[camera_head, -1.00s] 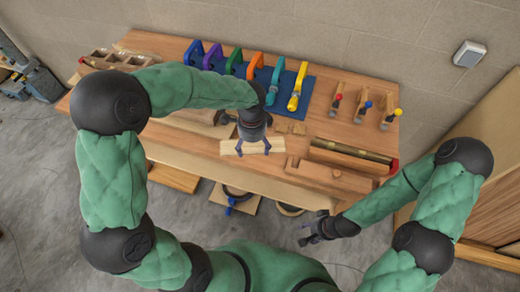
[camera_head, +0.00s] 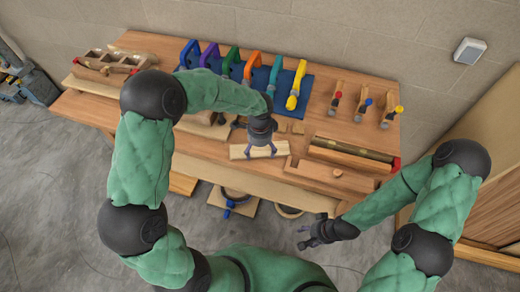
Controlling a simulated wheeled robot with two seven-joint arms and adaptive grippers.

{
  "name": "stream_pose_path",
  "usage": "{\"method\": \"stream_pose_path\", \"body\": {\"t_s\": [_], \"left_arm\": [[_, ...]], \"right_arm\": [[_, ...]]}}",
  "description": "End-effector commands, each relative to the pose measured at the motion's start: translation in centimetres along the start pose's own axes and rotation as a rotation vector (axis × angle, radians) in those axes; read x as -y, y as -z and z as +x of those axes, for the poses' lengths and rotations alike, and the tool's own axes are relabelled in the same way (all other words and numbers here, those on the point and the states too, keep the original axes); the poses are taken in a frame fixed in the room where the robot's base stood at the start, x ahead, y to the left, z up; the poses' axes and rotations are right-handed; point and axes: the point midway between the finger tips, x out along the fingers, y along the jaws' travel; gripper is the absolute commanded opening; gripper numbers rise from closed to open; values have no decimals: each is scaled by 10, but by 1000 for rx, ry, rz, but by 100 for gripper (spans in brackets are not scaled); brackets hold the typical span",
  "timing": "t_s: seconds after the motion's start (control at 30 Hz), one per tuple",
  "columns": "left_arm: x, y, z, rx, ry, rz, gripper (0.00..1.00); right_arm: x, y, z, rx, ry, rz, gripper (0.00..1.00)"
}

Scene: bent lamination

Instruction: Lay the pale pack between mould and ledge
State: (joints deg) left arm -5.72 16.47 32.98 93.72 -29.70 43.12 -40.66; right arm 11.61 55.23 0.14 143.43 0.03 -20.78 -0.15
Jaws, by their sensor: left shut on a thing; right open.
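The pale pack (camera_head: 238,152), a short light-wood strip, lies level at the front of the workbench, under my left gripper (camera_head: 260,152). My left gripper points down and is shut on it near its middle. I cannot tell whether the pack touches the bench. Another wooden form (camera_head: 205,126) is partly hidden by my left arm. My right gripper (camera_head: 305,238) is open and empty, in front of the bench.
Several coloured clamps (camera_head: 250,66) stand on a blue mat (camera_head: 308,90) at the back. Several small wooden tools with coloured knobs (camera_head: 362,105) are to their right. The bench top (camera_head: 330,120) has bare room between.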

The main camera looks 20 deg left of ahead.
Motion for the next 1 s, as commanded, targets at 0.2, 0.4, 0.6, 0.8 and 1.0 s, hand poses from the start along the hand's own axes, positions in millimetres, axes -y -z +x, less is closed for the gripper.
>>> {"method": "stream_pose_path", "body": {"t_s": [0.2, 0.4, 0.6, 0.8, 1.0], "left_arm": [[0, 0, 4, 0, 0, 0, 47], [0, 0, 3, 1, -1, 0, 100], [0, 0, 3, 1, -1, 1, 100], [0, 0, -9, 0, 1, 0, 100], [1, 0, -46, -1, 3, 0, 100]], "right_arm": [[-1, 0, 2, 0, 0, 0, 51], [0, 0, 1, 0, 0, 0, 51], [0, 0, 1, 0, 0, 0, 51], [1, 0, -3, 0, 0, 0, 51], [5, 0, -13, 0, 0, 0, 51]]}}
